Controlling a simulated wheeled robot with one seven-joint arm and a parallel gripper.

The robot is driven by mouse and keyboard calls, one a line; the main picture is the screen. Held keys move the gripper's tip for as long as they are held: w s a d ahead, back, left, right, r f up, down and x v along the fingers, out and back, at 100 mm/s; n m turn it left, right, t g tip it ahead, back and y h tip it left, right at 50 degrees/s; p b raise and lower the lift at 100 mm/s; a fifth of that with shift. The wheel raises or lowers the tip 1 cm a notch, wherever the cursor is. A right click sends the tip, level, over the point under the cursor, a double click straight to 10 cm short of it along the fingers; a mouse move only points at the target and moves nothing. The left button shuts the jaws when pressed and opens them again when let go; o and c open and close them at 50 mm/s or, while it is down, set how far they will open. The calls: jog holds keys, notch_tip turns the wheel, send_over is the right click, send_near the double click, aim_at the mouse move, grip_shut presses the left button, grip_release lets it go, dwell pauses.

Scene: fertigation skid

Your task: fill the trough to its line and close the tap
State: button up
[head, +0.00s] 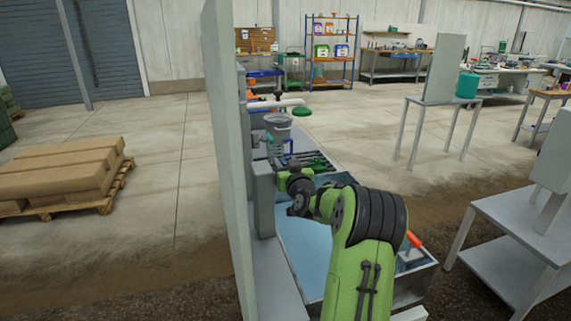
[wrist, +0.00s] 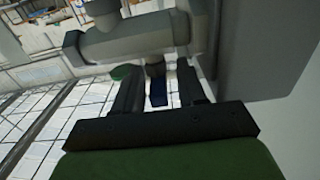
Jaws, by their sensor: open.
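A metal trough (head: 408,277) stands below my arm in the head view, with a pale blue surface inside that looks like water. Its fill line cannot be made out. In the wrist view a grey pipe fitting (wrist: 115,45), which looks like the tap's body, crosses above my gripper (wrist: 159,70). A dark blue piece (wrist: 157,93), perhaps the tap's lever, shows between the two open black fingers. I cannot tell whether they touch it. In the head view a small blue part (head: 290,147) shows beyond my wrist. My arm hides part of the trough.
A tall grey panel (head: 224,150) stands close along the left. A grey table (head: 510,235) stands at right.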

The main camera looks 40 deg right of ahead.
jog(key=shift+c, duration=0.4)
grip_shut()
jog(key=n+y+b, duration=0.1)
jog(key=b, duration=0.1)
jog(key=n+t+y+b, duration=0.1)
jog(key=y+b, duration=0.1)
jog(key=shift+d+f+b, duration=0.15)
jog(key=shift+f+b, duration=0.2)
jog(key=n+y, duration=0.1)
jog(key=t+y, duration=0.1)
jog(key=shift+r+n+y, duration=0.3)
jog(key=shift+n, duration=0.1)
jog(key=shift+n+y+p, duration=0.3)
jog(key=shift+n+y, duration=0.3)
jog(key=shift+y, duration=0.4)
jog(key=shift+o, duration=0.4)
grip_release()
